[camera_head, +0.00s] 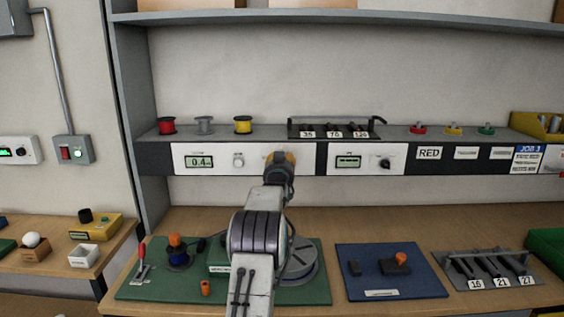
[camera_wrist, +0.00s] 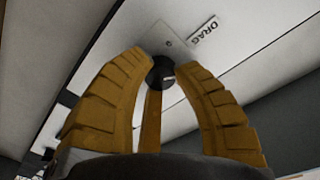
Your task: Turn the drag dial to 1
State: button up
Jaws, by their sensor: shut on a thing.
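The drag dial (camera_wrist: 160,74) is a small round black knob on a pale plate, with a "DRAG" label (camera_wrist: 202,31) beside it in the wrist view. My gripper (camera_wrist: 162,60) has its yellow fingers closed around the dial. In the head view my gripper (camera_head: 281,160) is at the white panel (camera_head: 260,146) under the shelf, and it hides the dial there. I cannot read the dial's setting. A display (camera_head: 199,161) on the same panel reads about 0.4.
A small round knob (camera_head: 238,160) sits left of my gripper. A second panel with a display (camera_head: 348,161) and black knob (camera_head: 384,163) is to the right. Spools (camera_head: 243,125) and a black rack (camera_head: 335,131) stand on the ledge above. A green mat (camera_head: 140,288) lies below.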

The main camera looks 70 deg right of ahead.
grip_shut()
jog(key=n+b, duration=0.1)
jog(key=b, duration=0.1)
jog(key=n+b, duration=0.1)
jog(key=b, duration=0.2)
jog(key=shift+f, duration=0.25)
jog(key=shift+r+b, duration=0.2)
jog(key=shift+b, duration=0.1)
jog(key=o, duration=1)
grip_release()
jog(key=shift+c, duration=0.2)
